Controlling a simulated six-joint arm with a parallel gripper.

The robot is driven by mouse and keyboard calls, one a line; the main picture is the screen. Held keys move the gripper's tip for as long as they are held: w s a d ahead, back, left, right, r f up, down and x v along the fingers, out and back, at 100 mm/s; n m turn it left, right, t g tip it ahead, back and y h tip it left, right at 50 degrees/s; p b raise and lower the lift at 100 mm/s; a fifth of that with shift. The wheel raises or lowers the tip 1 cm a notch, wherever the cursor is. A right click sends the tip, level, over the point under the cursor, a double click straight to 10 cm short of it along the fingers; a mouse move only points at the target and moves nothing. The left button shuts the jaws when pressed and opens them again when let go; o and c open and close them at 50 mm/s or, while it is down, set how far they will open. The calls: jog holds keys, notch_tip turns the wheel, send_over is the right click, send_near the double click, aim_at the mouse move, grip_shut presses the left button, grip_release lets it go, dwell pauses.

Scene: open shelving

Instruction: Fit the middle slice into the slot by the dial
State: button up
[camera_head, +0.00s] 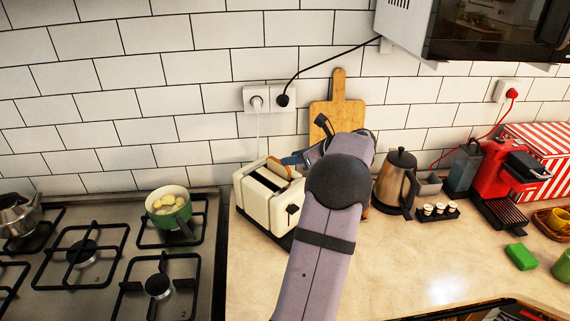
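The cream toaster (250,205) stands on the counter beside the stove, its dark slots facing up. A dial (292,209) shows on its right-hand end face. A brown-edged bread slice (279,168) is at the toaster's far right top; I cannot tell whether it sits in a slot or is held just above. The front left slot (264,181) looks dark and empty. My gripper (291,160) is at the slice, mostly hidden behind my arm; a blue part reaches toward the slice. Whether its fingers are shut on it is not visible. No other slices are clearly seen.
A wooden board (345,114) leans on the wall behind my arm. A kettle (397,183), a small cup tray (432,213) and a red coffee machine (497,178) stand to the right. A green pot (168,208) is on the stove.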

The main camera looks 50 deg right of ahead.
jog(key=shift+b+v, duration=0.3)
jog(key=shift+v, duration=1.55)
jog(key=w+a+f+n+g+y, duration=0.2)
jog(key=w+a+n, duration=0.15)
jog(key=a, duration=0.45)
jog(key=w+a+f+n+g+y, duration=0.1)
jog(key=w+a+f+n, duration=0.25)
jog(key=a, duration=0.45)
jog(key=s+a+f+n+g+y, duration=0.1)
jog(key=a+f+n+g, duration=0.1)
jog(key=a+n, duration=0.55)
jog(key=s+a+f+n+g, duration=0.1)
jog(key=a+f+n+g, duration=0.2)
jog(key=a, duration=0.8)
jog(key=s+a+f+n+g+h, duration=0.1)
jog(key=s+a+f+n, duration=0.2)
jog(key=s+a+n, duration=0.4)
jog(key=s+a+f+n+g+h, duration=0.1)
jog(key=s+a+f+n+g, duration=0.1)
jog(key=s+a+n, duration=0.5)
jog(key=s+n, duration=0.1)
jog(key=n, duration=0.4)
jog(key=shift+s+a+f+n+h, duration=0.2)
jog(key=shift+a+f+n+h, duration=0.15)
jog(key=shift+a+f+h, duration=0.05)
